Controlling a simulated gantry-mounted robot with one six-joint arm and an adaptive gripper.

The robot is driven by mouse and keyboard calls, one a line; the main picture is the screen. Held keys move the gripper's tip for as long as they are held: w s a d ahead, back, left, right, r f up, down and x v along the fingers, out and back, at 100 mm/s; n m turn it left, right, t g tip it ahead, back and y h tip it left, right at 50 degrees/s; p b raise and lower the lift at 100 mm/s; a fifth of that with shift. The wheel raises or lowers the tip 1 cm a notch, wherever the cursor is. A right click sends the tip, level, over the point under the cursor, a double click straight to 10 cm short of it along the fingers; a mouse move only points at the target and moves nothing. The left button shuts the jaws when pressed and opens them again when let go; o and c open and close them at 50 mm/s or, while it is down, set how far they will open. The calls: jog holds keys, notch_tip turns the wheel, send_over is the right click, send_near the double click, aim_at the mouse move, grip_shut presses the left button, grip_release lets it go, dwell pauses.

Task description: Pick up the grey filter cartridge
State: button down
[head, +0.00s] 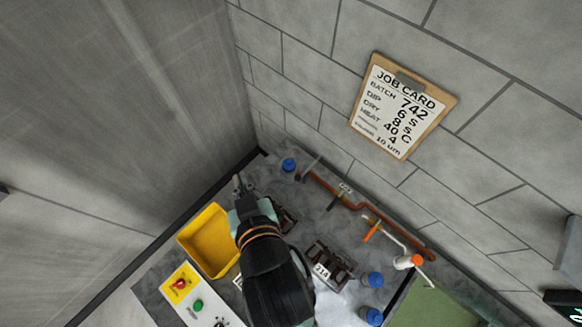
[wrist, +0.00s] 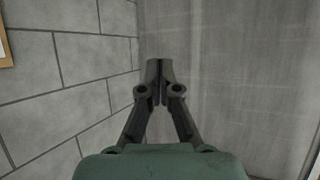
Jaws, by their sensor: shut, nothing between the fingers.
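My gripper (head: 238,183) is near the back corner of the bench in the head view, above the area between the yellow bin and the blue-capped bottle. In the wrist view my gripper (wrist: 160,72) is shut with its fingertips together and nothing between them. It points toward the bare walls of the corner. I cannot make out a grey filter cartridge in either view. My arm covers part of the bench, so things under it are hidden.
A yellow bin (head: 192,241) stands left of my arm, with a control panel (head: 178,283) in front. Dark racks (head: 331,264) and several blue caps (head: 372,279) lie to the right. A copper tube (head: 345,201) runs along the wall under a job card (head: 391,128).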

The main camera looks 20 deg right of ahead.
dwell(0.4)
jog(key=c, duration=0.8)
grip_release()
